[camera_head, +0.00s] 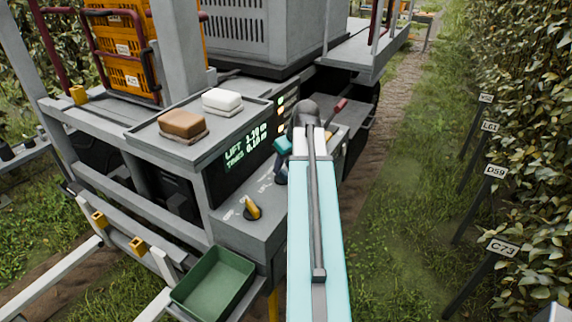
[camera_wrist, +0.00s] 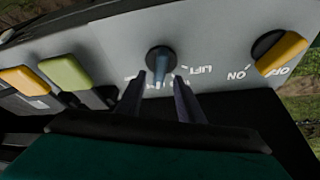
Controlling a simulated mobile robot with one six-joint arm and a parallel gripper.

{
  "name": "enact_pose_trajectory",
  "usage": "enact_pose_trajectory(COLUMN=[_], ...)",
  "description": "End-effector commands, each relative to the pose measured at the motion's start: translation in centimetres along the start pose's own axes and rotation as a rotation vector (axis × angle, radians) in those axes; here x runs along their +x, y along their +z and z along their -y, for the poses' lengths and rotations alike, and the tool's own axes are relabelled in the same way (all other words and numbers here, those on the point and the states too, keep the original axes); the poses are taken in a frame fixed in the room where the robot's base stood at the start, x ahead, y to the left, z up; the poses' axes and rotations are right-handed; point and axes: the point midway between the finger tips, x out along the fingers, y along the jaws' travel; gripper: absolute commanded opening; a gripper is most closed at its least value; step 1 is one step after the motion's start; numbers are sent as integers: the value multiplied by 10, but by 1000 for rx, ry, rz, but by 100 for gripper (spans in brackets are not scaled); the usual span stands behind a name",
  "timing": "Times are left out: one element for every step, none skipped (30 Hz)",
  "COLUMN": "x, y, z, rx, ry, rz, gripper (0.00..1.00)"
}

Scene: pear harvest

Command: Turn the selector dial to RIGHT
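A grey control panel (camera_head: 238,230) carries two controls near my gripper. One is a round black control with a blue-grey handle (camera_wrist: 161,62), beside the word LIFT; a second label is partly covered by a finger. The other is a black knob with a yellow grip (camera_wrist: 278,53), marked ON and OFF; it also shows in the head view (camera_head: 253,208). No RIGHT mark is readable. My gripper (camera_wrist: 160,82) is open, its two dark fingers on either side of the blue-grey handle; contact cannot be told. In the head view, my gripper (camera_head: 281,172) is over the panel, partly hidden.
Green (camera_wrist: 65,72) and yellow (camera_wrist: 24,80) levers are left in the wrist view. A lit display (camera_head: 245,146) reads LIFT and TRANS. Brown (camera_head: 183,124) and white (camera_head: 221,100) blocks sit on the shelf above. A green tray (camera_head: 213,285) is below. Grass lies right.

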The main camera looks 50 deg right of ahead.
Motion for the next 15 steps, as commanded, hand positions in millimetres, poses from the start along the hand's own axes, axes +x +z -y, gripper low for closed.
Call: enact_pose_trajectory(x=[3, 6, 9, 11, 12, 14, 16, 17, 18, 19, 20, 20, 20, 21, 21], y=[-1, 0, 0, 0, 0, 0, 0, 0, 0, 0, 0, 0, 0, 0, 0], z=[0, 0, 0, 0, 0, 0, 0, -1, -1, -1, -1, -1, -1, -1, -1], rx=[0, 0, 0, 0, 0, 0, 0, 0, 0, 0, 1, 1, 1, 1, 1], ry=[0, 0, -1, -1, -1, 0, 0, 1, 1, 1, 1, 1, 1, 1, 1], rz=[1, 1, 1, 1, 1, 0, 0, 0, 0, 0, 0, 0, 0, 0, 0], gripper=[34, 34, 34, 34, 34, 34, 34, 34, 34, 34, 34, 34, 34, 34, 34])
